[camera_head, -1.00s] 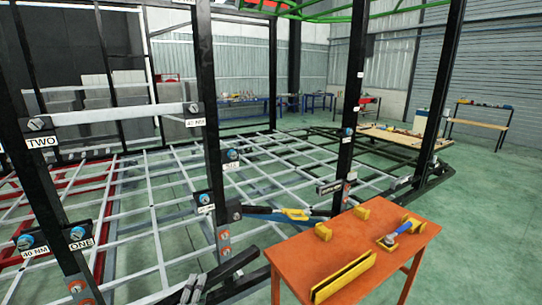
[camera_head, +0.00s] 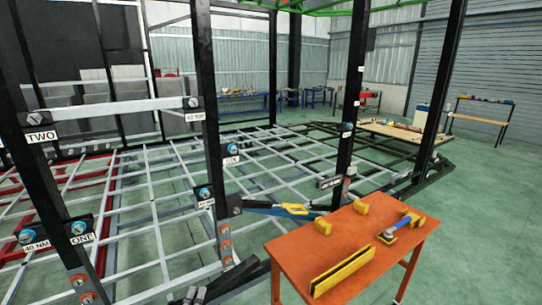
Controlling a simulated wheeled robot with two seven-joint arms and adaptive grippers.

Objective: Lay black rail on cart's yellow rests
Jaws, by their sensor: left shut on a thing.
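The orange cart (camera_head: 300,246) stands at the lower right. Two small yellow rests (camera_head: 323,228) and (camera_head: 361,207) sit apart along its far left side. A black rail (camera_head: 237,276) slants at the bottom, left of the cart and apart from the rests. My left gripper (camera_head: 190,296) shows only as dark fingers at the bottom edge, shut on the rail near its lower left end. The grip is small and partly cut off by the frame. My right gripper is not in view.
A long yellow-and-black piece (camera_head: 342,271) lies on the cart's near side; a blue-handled tool (camera_head: 388,236) sits at its right. Black uprights (camera_head: 206,110) and the grey chassis grid (camera_head: 150,200) stand behind the rail. A yellow-and-blue tool (camera_head: 292,209) is at the chassis edge.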

